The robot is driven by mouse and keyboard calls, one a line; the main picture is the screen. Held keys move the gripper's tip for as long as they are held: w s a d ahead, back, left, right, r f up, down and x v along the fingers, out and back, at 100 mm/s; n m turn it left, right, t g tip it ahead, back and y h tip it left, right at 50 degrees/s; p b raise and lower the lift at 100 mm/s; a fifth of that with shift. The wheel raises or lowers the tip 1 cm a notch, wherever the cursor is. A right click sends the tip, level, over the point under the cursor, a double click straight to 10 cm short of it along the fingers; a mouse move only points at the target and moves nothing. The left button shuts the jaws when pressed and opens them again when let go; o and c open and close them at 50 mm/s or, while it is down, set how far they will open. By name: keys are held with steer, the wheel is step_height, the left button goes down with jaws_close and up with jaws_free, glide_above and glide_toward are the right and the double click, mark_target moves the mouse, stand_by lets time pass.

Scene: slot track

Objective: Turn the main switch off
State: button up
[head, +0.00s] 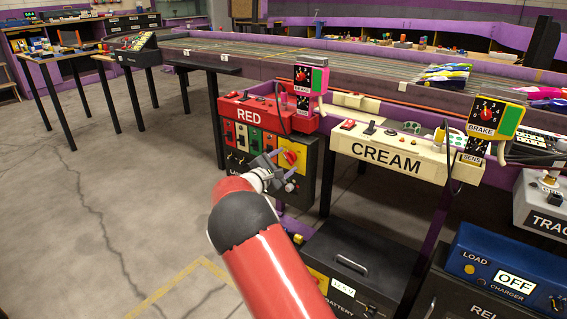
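A red rotary knob on a yellow plate (291,157) sits on the front of a black control cabinet (300,190) below the red "RED" panel. It looks like the main switch, but I cannot read a label on it, and its exact setting is too small to tell. My gripper (284,168) is just left of and below the knob, with its fingers apart and nothing visible between them. I cannot tell whether a finger touches the knob. My red arm reaches up from the bottom of the picture and hides part of the cabinet's lower left.
The "RED" panel (262,112) and the "CREAM" panel (387,154) jut out along the track table (330,70). A black battery box (365,255) and a blue charger (510,270) reading "OFF" stand at lower right. The floor (110,200) at left is open.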

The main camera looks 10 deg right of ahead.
steer(key=shift+o, duration=0.7)
steer(key=v, duration=0.8)
steer(key=shift+d+r, duration=0.1)
